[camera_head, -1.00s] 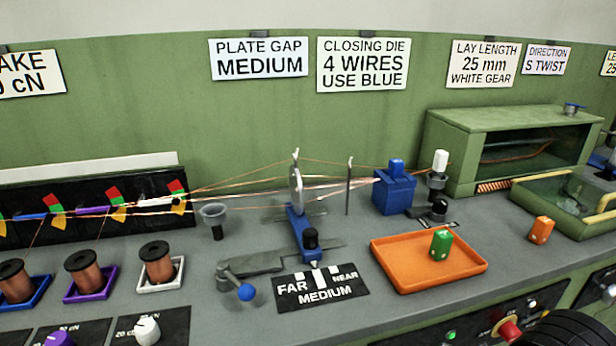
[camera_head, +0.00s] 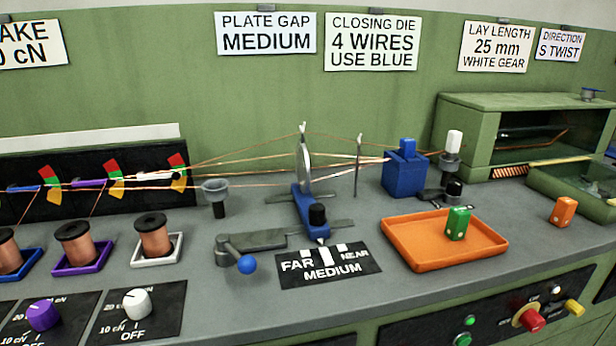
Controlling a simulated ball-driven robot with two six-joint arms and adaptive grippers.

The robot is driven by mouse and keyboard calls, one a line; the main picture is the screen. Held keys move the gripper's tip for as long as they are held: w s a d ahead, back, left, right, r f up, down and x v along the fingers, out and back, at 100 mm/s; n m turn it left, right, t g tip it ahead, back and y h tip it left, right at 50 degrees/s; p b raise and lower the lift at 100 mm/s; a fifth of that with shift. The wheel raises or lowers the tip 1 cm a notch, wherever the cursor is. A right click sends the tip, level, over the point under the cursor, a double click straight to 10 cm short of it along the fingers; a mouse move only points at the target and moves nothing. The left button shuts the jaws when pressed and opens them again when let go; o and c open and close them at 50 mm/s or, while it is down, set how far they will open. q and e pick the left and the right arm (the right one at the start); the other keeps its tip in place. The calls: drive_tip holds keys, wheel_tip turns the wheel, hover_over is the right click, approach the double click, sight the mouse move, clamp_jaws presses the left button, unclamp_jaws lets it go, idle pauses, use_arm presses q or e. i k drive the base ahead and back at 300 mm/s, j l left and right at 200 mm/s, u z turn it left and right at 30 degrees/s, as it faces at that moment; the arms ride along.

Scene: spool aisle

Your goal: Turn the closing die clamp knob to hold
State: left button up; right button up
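The blue closing die block (camera_head: 405,175) stands at the back of the bench, right of centre, with copper wires converging on its left side. A short black knob (camera_head: 454,188) stands just right of the block on a dark base, and a post with a white cylindrical top (camera_head: 453,142) stands behind it. I cannot tell for sure which of these is the clamp knob, and no setting mark is readable there. Neither of my grippers is in view.
An orange tray (camera_head: 418,262) holding a green die (camera_head: 457,223) lies in front of the blue block. An orange die (camera_head: 562,211) sits to the right. The round plate (camera_head: 304,165) and blue-ended lever (camera_head: 247,264) are left. A red knob (camera_head: 530,319) is on the front panel.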

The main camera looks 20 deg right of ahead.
sight(454, 187)
drive_tip(key=z, duration=1.4)
